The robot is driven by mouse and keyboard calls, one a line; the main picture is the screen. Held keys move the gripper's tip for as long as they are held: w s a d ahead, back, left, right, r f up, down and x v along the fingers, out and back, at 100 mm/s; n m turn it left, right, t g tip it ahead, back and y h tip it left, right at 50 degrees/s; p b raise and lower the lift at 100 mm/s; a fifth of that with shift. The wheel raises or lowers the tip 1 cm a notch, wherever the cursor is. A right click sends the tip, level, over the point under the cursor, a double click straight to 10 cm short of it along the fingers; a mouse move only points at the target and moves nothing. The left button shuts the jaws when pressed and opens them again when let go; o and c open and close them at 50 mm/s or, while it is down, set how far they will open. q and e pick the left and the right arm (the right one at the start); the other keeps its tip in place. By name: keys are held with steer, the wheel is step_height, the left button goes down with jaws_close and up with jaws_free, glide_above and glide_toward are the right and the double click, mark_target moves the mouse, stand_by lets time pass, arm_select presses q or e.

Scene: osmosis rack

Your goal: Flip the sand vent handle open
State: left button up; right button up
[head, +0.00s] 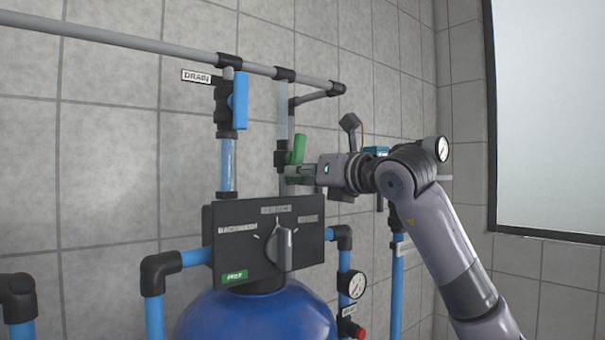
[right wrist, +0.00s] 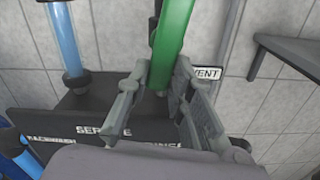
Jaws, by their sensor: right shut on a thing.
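The green vent handle (head: 298,149) is on a thin vertical pipe behind the control head and stands nearly upright, leaning slightly right. My right gripper (head: 290,172) reaches in from the right and is shut on the handle's lower part. In the right wrist view the green handle (right wrist: 172,45) passes between the two fingers of my right gripper (right wrist: 160,95). A label (right wrist: 207,74) reading VENT is partly covered by a finger. The valve body under the handle is mostly hidden by the gripper. My left gripper is not in view.
A blue drain handle (head: 240,100) hangs on the pipe to the left, beside a DRAIN label (head: 196,77). The black control head (head: 235,250) with a grey knob (head: 284,248) sits on a blue tank (head: 255,318) just below. A grey pipe (head: 150,43) runs above.

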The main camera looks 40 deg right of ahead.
jaws_close()
steer(key=shift+d+n, duration=0.3)
steer(key=shift+n, duration=0.9)
steer(key=o, duration=0.6)
jaws_free()
steer(key=shift+s, duration=0.15)
